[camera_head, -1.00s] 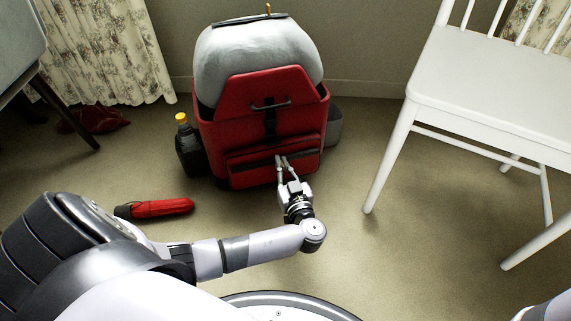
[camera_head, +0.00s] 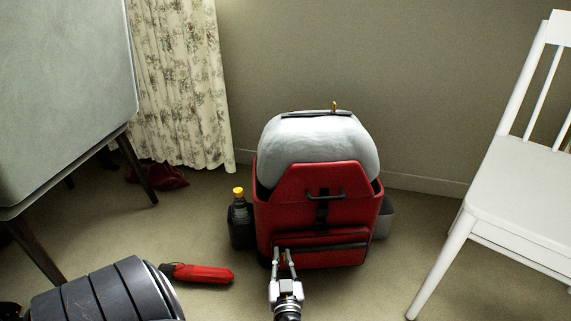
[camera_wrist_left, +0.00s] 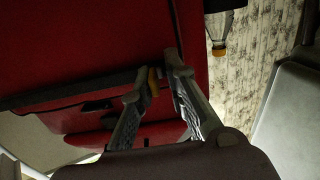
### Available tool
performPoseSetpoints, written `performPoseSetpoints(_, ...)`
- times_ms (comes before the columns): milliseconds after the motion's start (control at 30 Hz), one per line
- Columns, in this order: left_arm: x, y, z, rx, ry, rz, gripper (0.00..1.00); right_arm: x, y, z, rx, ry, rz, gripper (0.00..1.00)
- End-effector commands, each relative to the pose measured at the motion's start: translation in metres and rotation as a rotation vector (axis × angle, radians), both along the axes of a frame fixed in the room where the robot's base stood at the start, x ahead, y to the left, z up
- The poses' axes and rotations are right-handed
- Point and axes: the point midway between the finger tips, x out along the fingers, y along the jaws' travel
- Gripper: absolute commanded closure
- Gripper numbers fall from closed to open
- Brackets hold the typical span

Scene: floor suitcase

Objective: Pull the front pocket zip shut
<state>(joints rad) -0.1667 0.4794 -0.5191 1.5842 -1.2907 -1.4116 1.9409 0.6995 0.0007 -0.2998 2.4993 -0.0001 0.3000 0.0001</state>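The red suitcase (camera_head: 322,180) stands upright on the floor with a front pocket (camera_head: 330,257) low on its face. A dark zip band (camera_head: 325,241) runs across the pocket's top. My left gripper (camera_head: 283,252) is at the left end of this band, its fingers apart. In the left wrist view the left gripper (camera_wrist_left: 161,75) has a small orange tab (camera_wrist_left: 153,82), perhaps the zip pull, against the inner side of one finger. A gap shows between the tab and the other finger. A dark gap shows under the band (camera_wrist_left: 65,92) there. My right gripper is out of view.
A dark bottle with a yellow cap (camera_head: 240,222) is at the suitcase's left side, and a grey box-like thing (camera_head: 385,218) at its right. A red umbrella (camera_head: 200,273) lies on the floor at left. A white chair (camera_head: 515,205) stands at right.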

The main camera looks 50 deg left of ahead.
Motion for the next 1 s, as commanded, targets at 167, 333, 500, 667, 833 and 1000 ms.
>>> performPoseSetpoints(167,0.000,0.002,0.000,0.002,0.001,0.003,0.76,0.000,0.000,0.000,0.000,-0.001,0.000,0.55)
performPoseSetpoints(333,0.001,0.001,0.000,0.001,0.000,0.000,0.74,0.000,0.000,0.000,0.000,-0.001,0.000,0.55)
performPoseSetpoints(500,0.001,0.000,0.002,0.000,-0.001,-0.001,0.74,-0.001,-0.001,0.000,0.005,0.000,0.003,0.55)
performPoseSetpoints(667,0.001,0.000,0.017,-0.002,-0.004,-0.001,0.74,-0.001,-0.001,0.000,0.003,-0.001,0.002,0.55)
performPoseSetpoints(833,0.000,0.001,0.048,-0.003,-0.004,-0.001,0.74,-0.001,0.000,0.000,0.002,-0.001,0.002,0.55)
performPoseSetpoints(1000,0.000,0.001,0.079,-0.001,-0.003,0.000,0.74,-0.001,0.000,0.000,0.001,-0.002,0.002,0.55)
